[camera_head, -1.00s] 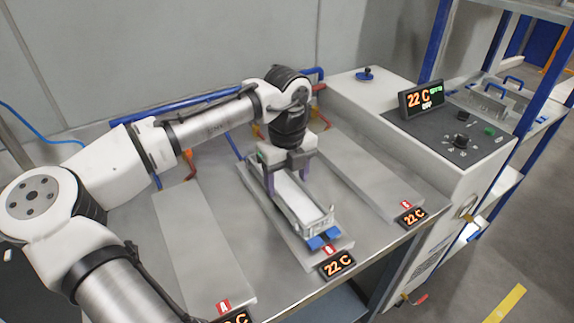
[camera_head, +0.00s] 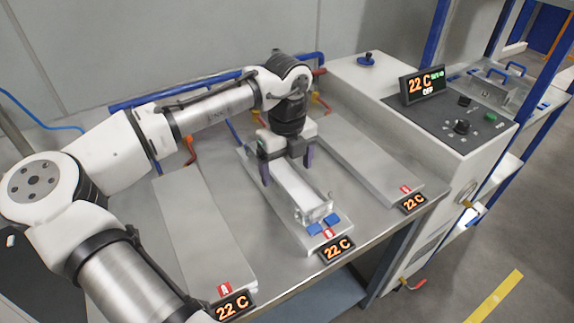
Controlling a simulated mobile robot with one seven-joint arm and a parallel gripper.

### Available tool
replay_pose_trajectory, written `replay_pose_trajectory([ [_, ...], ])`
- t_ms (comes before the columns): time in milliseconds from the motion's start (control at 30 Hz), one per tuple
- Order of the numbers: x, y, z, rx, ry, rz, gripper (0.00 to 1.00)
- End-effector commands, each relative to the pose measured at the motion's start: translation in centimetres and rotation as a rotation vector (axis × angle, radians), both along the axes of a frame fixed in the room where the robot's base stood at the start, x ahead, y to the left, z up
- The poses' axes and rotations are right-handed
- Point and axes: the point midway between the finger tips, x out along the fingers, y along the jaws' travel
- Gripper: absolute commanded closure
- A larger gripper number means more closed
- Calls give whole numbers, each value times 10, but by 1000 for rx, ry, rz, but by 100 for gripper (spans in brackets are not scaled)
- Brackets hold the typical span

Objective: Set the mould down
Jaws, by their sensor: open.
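The mould (camera_head: 298,188) is a long, narrow metal block with a pale top and blue pieces at its near end. It lies on the middle plate (camera_head: 262,190), whose near end carries a red label beside a 22 C display (camera_head: 337,248). My gripper (camera_head: 288,168) is over the far part of the mould, pointing down. Its dark fingers are open, one on each side of the mould. I cannot tell whether they touch it. The mould's far end is partly hidden by my gripper.
An empty plate marked A (camera_head: 190,225) lies on the left and another bare plate (camera_head: 365,160) on the right. A white control cabinet (camera_head: 440,135) with a 22 C OFF display (camera_head: 422,84) stands at the right. Blue pipes and taps run along the back.

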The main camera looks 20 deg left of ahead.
Motion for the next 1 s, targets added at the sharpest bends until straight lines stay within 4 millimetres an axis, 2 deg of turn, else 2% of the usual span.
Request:
replay_pose_trajectory([
  [167,1,0,22,0,-3,0,15],
  [400,1,0,75,0,-2,-1,15],
  [600,0,0,108,0,0,-1,15],
  [800,0,0,121,0,1,-2,15],
  [1000,0,1,122,0,1,-2,15],
])
